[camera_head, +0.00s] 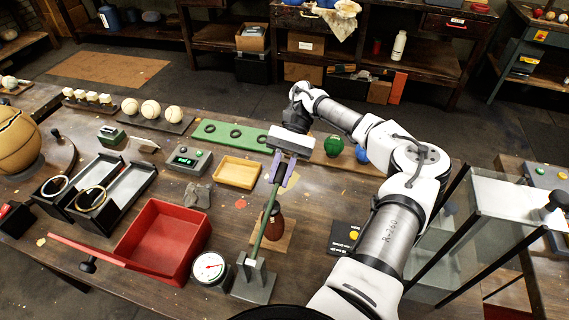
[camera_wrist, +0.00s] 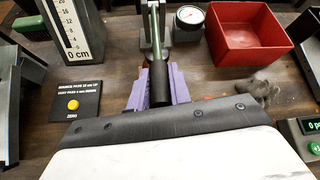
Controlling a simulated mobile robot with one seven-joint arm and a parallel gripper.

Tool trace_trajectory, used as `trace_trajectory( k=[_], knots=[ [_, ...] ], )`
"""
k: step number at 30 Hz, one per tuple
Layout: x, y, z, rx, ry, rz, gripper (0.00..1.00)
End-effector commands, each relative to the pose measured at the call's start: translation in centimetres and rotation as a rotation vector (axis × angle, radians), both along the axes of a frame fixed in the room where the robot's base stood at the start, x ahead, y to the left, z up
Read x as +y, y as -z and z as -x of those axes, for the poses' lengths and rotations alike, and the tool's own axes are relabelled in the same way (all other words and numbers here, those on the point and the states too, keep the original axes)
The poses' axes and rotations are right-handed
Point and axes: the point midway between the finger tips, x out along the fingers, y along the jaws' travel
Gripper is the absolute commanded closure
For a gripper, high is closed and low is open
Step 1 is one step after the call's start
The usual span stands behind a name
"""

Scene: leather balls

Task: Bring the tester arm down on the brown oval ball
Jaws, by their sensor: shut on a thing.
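The tester arm (camera_head: 266,218) is a green lever raised at a steep tilt from a grey base (camera_head: 254,280). Its black grip (camera_wrist: 160,85) sits between the purple fingers of my gripper (camera_head: 280,170), which is shut on it. The gripper (camera_wrist: 160,92) also shows in the wrist view. The brown oval ball (camera_head: 274,229) stands on a wooden board (camera_head: 284,239) just right of the lever in the head view, partly behind it. The lever is above and apart from the board.
A round dial gauge (camera_head: 209,268) and a red bin (camera_head: 160,242) stand left of the tester. A black card (camera_head: 344,238) with a yellow button lies to the right. A clear-walled stand (camera_head: 450,225) is further right. A wooden tray (camera_head: 237,172) and green ball rack (camera_head: 230,134) lie behind.

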Motion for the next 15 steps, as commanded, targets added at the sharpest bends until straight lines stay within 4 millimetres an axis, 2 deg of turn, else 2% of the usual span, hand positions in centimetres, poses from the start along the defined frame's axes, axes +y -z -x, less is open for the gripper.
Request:
trace_trajectory(
  k=[15],
  knots=[
    [0.1,2.6,0.1,0.122,-0.002,-0.04,1.0]
  ],
)
